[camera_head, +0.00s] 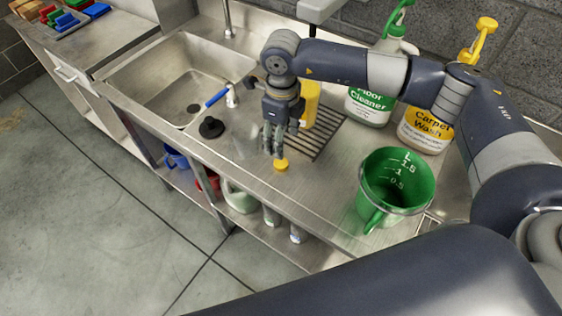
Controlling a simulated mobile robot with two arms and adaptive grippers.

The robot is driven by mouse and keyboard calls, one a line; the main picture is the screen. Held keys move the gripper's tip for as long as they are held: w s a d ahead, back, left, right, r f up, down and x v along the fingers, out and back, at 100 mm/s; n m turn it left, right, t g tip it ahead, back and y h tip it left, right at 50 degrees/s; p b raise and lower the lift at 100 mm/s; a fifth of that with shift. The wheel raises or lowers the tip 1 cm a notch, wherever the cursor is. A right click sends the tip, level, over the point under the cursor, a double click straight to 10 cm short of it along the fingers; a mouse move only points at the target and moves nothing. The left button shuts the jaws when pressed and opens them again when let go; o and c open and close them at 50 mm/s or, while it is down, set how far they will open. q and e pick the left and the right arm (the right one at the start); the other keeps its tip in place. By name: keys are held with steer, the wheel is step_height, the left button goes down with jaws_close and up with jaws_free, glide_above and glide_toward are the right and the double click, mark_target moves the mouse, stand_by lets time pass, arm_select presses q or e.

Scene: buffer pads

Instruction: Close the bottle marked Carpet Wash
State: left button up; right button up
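The bottle marked Carpet Wash (424,130) is white with a yellow label and stands at the back right of the counter. My arm crosses in front of its upper part; a yellow pump top (486,25) shows above the arm. A small yellow cap (281,166) is on the counter near the front edge. My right gripper (276,151) points down with its fingertips right at the cap; whether they grip it is unclear. A yellow container (310,104) stands behind this gripper, partly hidden. My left gripper is out of view.
A green measuring jug (396,184) stands at the counter's right front. A Floor Cleaner bottle (371,106) stands at the back. A sink (177,84) is at left, with a blue-handled brush (217,97) and black stopper (211,128) nearby. Several containers sit on the shelf below.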

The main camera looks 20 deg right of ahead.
mark_target(279, 162)
step_height(279, 162, down, 3)
steer(key=shift+w+f+p, duration=0.1)
steer(key=shift+w+p, duration=0.05)
steer(key=shift+p, duration=0.25)
steer(key=shift+f, duration=0.85)
steer(key=f+p, duration=0.1)
steer(key=f, duration=0.1)
steer(key=f+p, duration=0.2)
steer(key=shift+w+a+f, duration=0.1)
steer(key=shift+a+f, duration=0.1)
steer(key=shift+f, duration=0.45)
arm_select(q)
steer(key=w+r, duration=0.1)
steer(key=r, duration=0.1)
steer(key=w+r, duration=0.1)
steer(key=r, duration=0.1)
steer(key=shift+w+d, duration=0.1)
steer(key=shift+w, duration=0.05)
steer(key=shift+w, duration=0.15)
arm_select(e)
steer(key=shift+c, duration=0.3)
steer(key=c, duration=0.7)
